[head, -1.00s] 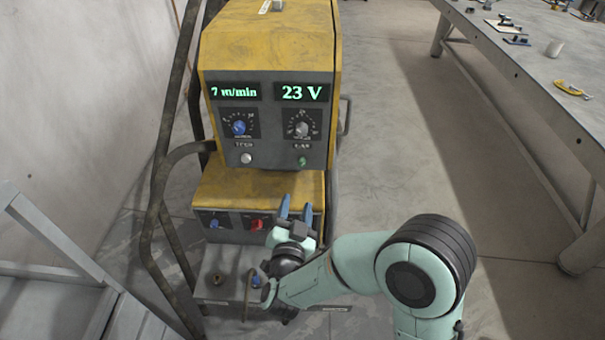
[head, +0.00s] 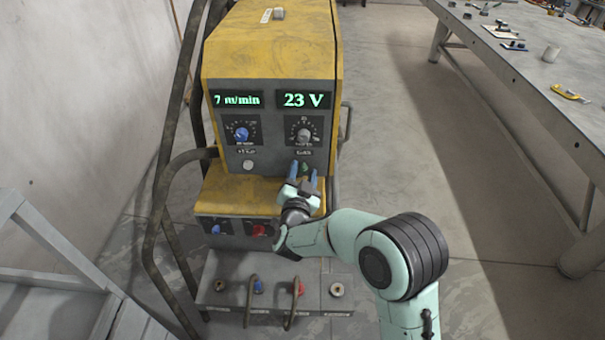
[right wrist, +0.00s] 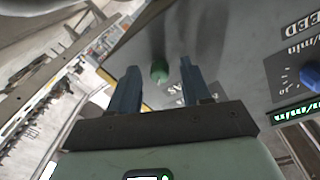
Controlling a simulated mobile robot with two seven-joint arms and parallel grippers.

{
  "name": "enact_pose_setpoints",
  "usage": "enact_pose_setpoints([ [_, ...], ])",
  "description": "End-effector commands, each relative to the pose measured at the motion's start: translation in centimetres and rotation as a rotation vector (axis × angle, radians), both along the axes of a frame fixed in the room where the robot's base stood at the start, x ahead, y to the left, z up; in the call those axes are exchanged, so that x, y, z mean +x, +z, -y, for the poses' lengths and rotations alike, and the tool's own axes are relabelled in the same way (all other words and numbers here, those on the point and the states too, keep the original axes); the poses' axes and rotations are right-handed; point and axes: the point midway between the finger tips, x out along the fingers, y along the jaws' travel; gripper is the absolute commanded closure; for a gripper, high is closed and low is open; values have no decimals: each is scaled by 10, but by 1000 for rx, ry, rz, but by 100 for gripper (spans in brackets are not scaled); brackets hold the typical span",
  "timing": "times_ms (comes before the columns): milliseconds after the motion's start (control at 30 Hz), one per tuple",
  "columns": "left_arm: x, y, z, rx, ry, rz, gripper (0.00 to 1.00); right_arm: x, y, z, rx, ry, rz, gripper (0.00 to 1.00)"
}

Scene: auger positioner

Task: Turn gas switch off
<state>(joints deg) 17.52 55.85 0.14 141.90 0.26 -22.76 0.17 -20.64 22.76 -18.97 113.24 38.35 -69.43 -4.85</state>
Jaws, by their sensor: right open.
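The gas switch is a small green-tipped toggle (right wrist: 159,72) on the grey front panel (head: 275,150) of the yellow welding machine (head: 270,50). In the head view the green switch (head: 304,167) shows between the blue fingers of my right gripper (head: 304,172). In the right wrist view the open fingers of my right gripper (right wrist: 156,85) stand to either side of the switch, with a gap on each side. Whether the fingertips touch the panel cannot be told. My left gripper is not in view.
A white button (head: 248,165) is left of the switch, with a blue knob (head: 241,134) and a grey knob (head: 304,135) above. A red switch (head: 259,230) sits on the lower unit. A bent tube rail (head: 160,200) stands left. A metal table (head: 520,70) is at right.

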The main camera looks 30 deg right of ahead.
Motion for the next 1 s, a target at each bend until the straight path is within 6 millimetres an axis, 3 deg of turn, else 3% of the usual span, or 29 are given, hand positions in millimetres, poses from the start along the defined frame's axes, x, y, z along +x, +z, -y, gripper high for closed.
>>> enact_pose_setpoints([
  [200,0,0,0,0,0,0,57,0,0,0,0,0,0,55],
  [333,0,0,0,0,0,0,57,0,0,0,0,0,0,97],
  [367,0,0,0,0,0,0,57,0,0,0,0,0,0,100],
  [733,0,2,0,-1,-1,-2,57,0,0,0,-37,0,-23,100],
  [1000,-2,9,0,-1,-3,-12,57,0,0,0,-179,0,-111,100],
])
